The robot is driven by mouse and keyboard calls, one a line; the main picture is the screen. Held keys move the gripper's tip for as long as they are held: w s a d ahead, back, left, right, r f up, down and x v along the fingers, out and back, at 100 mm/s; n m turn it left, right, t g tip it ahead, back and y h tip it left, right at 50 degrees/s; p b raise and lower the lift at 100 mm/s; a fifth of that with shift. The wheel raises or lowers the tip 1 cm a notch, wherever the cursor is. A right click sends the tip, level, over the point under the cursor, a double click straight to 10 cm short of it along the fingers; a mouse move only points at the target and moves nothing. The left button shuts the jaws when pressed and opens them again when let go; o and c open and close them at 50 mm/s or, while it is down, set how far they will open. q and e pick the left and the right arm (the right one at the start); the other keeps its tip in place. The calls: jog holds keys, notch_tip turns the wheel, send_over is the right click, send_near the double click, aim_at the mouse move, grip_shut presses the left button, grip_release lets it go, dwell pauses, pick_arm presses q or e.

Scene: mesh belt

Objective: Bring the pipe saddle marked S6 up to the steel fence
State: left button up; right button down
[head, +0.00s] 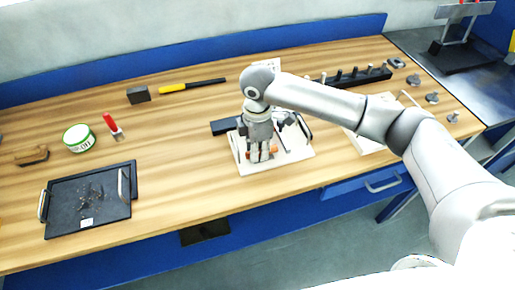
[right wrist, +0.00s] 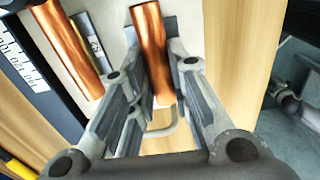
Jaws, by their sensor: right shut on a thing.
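My right gripper (head: 262,155) points down over a pale board (head: 300,158) on the workbench. In the right wrist view its fingers (right wrist: 158,100) are shut on a copper pipe (right wrist: 150,45). A second copper pipe (right wrist: 70,48) lies to the left. Beside it is a grey strip (right wrist: 92,40) with a small label that I cannot read surely. I cannot make out a saddle marked S6. A dark bar (head: 225,125) lies at the board's back left; a white scale (right wrist: 22,60) shows on a dark edge in the wrist view. I cannot tell if this is the steel fence. My left gripper is out of view.
A black tray (head: 65,222) with dark bits stands at the front left. A round tin (head: 78,138), a red-handled tool (head: 113,127) and a yellow-handled tool (head: 190,86) lie further back. A black rack (head: 360,77) holds several pegs. Bare wood lies left of the board.

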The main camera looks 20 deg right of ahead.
jog(key=shift+d+p, duration=0.6)
jog(key=shift+d, duration=0.5)
dwell(0.6)
jog(key=c, duration=1.3)
grip_release()
